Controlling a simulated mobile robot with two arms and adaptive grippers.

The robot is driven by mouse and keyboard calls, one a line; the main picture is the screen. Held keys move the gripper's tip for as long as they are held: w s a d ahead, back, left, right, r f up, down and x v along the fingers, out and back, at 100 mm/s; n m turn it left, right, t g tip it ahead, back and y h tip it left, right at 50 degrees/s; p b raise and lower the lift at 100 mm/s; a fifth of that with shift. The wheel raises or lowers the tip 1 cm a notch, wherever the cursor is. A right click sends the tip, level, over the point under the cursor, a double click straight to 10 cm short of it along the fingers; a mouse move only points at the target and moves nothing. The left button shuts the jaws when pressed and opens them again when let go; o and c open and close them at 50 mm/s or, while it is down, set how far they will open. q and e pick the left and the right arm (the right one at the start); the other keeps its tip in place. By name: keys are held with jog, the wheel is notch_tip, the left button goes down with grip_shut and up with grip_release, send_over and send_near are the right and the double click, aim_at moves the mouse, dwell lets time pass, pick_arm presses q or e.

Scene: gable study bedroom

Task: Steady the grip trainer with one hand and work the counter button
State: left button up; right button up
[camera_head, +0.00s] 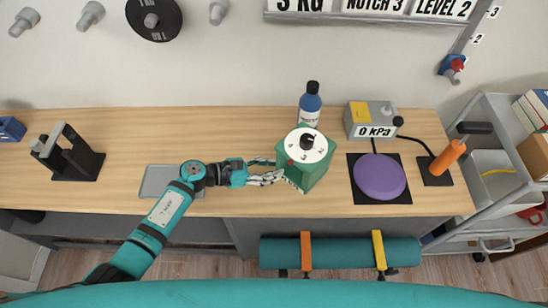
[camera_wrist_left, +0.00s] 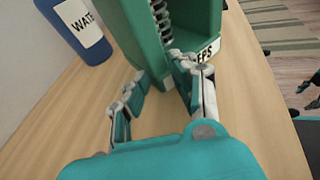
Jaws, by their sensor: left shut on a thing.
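The green grip trainer (camera_head: 315,174) stands on the wooden desktop, right of centre in the head view. It has a white disc on top with a black button (camera_head: 307,141). In the left wrist view the trainer (camera_wrist_left: 208,22) shows a coil spring inside its open side and a partly hidden label ending in "EPS". My left gripper (camera_head: 270,173) comes in from the left, low at the trainer's left side, and is shut on it. In the left wrist view my left gripper's fingers (camera_wrist_left: 158,82) reach its lower edge. My right gripper is in neither view.
A blue water bottle (camera_head: 310,105) stands right behind the trainer. To the right are a purple pad (camera_head: 379,176), a kPa gauge box (camera_head: 371,119) and an orange-handled lever (camera_head: 447,160). A grey tray (camera_head: 158,181) and a black stand (camera_head: 75,160) are left.

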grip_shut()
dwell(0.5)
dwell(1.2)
